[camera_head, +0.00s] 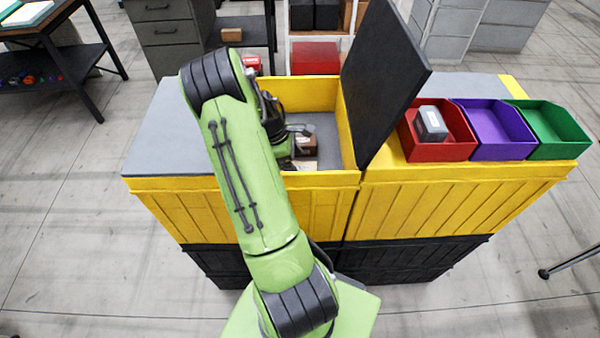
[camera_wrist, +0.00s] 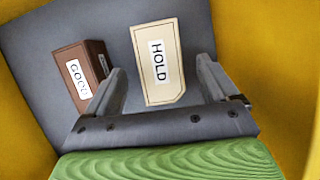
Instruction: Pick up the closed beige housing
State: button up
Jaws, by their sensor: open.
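The beige housing (camera_wrist: 156,83) bears a white HOLD label and lies on the grey floor of the yellow bin. It also shows partly in the head view (camera_head: 304,166), mostly hidden by my arm. A brown housing (camera_wrist: 83,75) with a GOOD label lies to its left; in the head view, it (camera_head: 307,146) sits behind the beige one. My gripper (camera_wrist: 162,67) is open and empty. In the wrist view its fingers appear on either side of the beige housing, with the left finger close to the brown one. I cannot tell the finger height above the floor.
Yellow bin walls (camera_head: 347,125) surround the housings. A dark lid (camera_head: 382,75) stands raised at the bin's right. Beyond it are a red tray (camera_head: 437,151) with a grey housing (camera_head: 430,123), a purple tray (camera_head: 495,130) and a green tray (camera_head: 547,130).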

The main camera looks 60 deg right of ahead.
aim_at(299, 167)
jog(key=x, duration=0.4)
jog(key=shift+f, duration=0.1)
jog(key=c, duration=1.2)
